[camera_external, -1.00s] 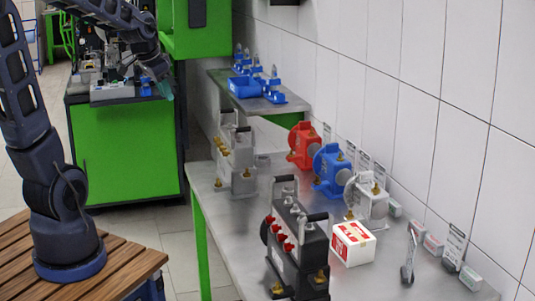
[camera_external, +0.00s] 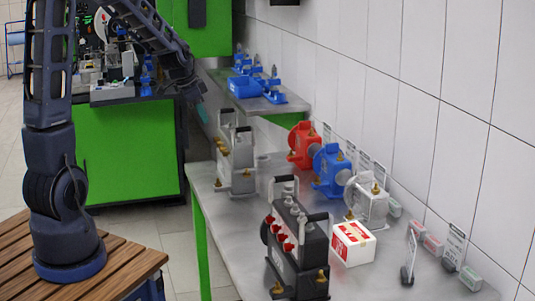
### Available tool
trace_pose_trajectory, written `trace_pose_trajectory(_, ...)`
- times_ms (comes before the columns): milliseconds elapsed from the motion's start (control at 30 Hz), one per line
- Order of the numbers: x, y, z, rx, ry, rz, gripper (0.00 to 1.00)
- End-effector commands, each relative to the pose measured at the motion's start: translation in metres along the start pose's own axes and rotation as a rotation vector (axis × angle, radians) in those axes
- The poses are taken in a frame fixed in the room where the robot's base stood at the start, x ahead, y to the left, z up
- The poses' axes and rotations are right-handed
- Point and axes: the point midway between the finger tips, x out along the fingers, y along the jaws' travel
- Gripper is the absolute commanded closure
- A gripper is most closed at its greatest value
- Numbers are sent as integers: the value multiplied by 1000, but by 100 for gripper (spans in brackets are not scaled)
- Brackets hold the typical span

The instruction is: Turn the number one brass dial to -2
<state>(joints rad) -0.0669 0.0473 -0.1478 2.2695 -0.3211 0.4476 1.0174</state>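My gripper (camera_external: 201,111) hangs at the upper left, above and short of the far left end of the grey metal table (camera_external: 225,240). A black device (camera_external: 298,256) with red knobs and brass fittings (camera_external: 278,288) stands at the front. No dial number or scale is readable, so I cannot tell which is number one.
Red (camera_external: 302,145), blue (camera_external: 331,171) and silver (camera_external: 367,202) pumps line the wall side. A white-red box (camera_external: 353,243) and small signs stand at the right. The table's front left is clear.

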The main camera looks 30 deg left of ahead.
Motion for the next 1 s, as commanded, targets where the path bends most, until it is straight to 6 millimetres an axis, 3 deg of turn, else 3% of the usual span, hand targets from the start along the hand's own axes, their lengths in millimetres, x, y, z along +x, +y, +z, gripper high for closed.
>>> trace_pose_trajectory(500,69,0,0,-1,-1,1,74)
trace_pose_trajectory(700,81,0,0,-1,-1,0,74)
trace_pose_trajectory(1000,84,0,0,-1,0,-1,74)
